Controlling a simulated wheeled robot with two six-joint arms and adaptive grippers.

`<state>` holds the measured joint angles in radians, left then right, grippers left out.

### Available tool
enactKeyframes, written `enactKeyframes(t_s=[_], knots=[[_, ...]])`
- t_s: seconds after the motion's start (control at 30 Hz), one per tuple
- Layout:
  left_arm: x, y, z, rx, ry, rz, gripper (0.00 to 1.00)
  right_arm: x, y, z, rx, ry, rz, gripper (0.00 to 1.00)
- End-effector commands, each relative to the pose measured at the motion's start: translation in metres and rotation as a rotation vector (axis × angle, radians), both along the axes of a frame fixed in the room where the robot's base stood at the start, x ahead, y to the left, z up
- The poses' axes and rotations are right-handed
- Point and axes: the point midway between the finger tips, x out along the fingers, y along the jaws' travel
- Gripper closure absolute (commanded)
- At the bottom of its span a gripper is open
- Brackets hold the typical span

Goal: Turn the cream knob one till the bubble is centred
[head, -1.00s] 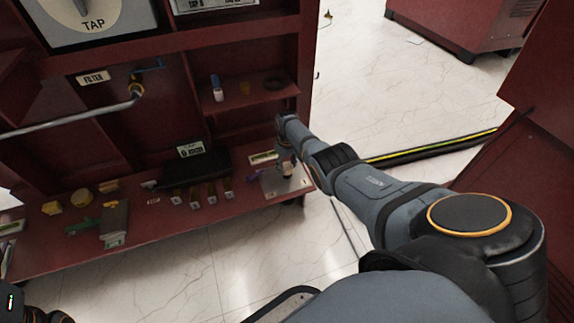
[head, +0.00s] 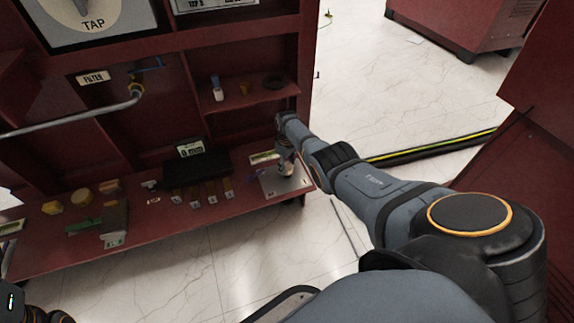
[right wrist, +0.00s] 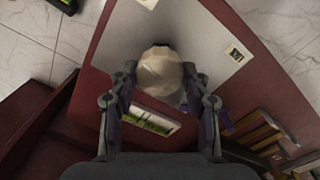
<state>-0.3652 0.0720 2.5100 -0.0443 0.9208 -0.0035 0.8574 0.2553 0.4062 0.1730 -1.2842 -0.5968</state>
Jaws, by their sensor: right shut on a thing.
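The cream knob (right wrist: 160,72) is a faceted, rounded knob above a pale grey plate (right wrist: 205,40) at the shelf's right end. My right gripper (right wrist: 160,78) is shut on it, one finger on each side. In the head view the right gripper (head: 286,166) reaches down over the plate (head: 288,184) and mostly hides the knob. A level with a yellow-green vial (right wrist: 150,119) lies beside the plate; it also shows in the head view (head: 264,157). Its bubble is too small to make out.
A black box (head: 197,167) and several small brown blocks stand left of the plate. Yellow pieces and a green-handled tool (head: 84,226) lie farther left. An upper shelf (head: 245,98) with small items is just behind my right gripper.

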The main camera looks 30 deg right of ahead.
Motion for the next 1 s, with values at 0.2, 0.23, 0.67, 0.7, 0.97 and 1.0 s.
enactKeyframes(t_s=[0.2,0.23,0.67,0.7,0.97,1.0], knots=[[0.000,0.000,0.000,0.000,0.000,0.000,1.00,0.000,0.000,0.000,0.000,-0.001,-0.001,0.36],[0.000,0.000,0.000,0.000,0.000,0.000,1.00,0.000,0.000,0.000,0.000,-0.001,-0.001,0.32],[0.001,0.000,-0.001,0.001,0.003,0.000,1.00,0.001,-0.001,0.004,0.000,-0.002,-0.002,0.29],[0.001,0.000,-0.001,0.001,0.003,0.000,1.00,0.001,-0.001,0.007,-0.001,-0.003,-0.002,0.29],[0.000,0.000,0.000,0.000,0.001,0.000,1.00,0.001,-0.001,0.054,-0.002,-0.005,-0.001,0.29],[0.000,0.000,0.000,0.000,0.001,0.000,1.00,0.000,-0.001,0.063,-0.003,-0.004,0.000,0.29]])
